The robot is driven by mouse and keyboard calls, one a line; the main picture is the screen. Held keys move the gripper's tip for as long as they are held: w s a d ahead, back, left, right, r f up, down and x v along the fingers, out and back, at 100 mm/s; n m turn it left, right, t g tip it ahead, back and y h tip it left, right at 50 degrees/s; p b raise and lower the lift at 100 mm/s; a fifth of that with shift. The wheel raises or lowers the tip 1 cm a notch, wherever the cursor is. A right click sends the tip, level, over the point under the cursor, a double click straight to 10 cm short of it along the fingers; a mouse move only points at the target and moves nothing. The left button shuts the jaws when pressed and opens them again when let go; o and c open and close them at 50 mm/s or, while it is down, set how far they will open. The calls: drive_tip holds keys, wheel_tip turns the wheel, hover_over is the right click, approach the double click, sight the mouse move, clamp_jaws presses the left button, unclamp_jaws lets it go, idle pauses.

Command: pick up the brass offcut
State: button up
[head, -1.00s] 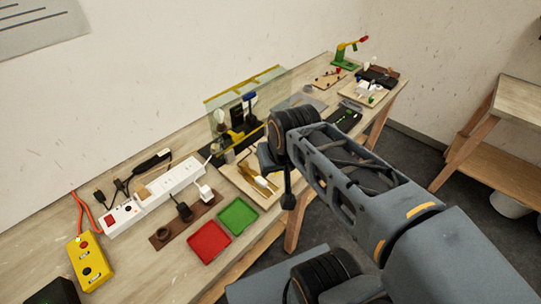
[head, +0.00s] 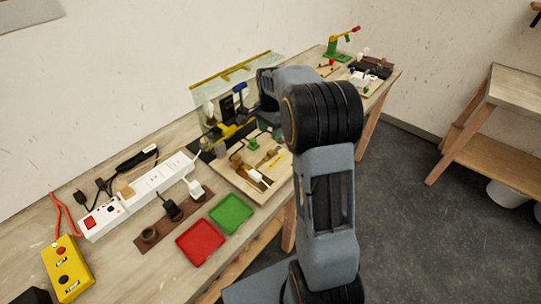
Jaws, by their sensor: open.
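A pale wooden board (head: 228,178) lies on the bench left of my arm. On it are brass-coloured pieces (head: 243,169), a white block and a small yellow piece (head: 276,162). I cannot tell for certain which of these is the brass offcut. My arm stands in front of the board's right side, and its dark wrist part reaches over the bench behind the board. My gripper itself does not show; it is hidden behind the arm or too dark to pick out.
A red tray (head: 200,243) and a green tray (head: 231,213) sit at the bench's front edge. A white power strip (head: 140,190), a brown socket strip and a yellow button box (head: 67,268) lie left. A clear screen (head: 235,85) stands behind the board. Open floor lies right.

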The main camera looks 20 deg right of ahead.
sight(271, 152)
drive_tip(key=shift+f+p, duration=0.8)
drive_tip(key=shift+f, duration=4.35)
drive_tip(key=shift+c, duration=0.5)
clamp_jaws()
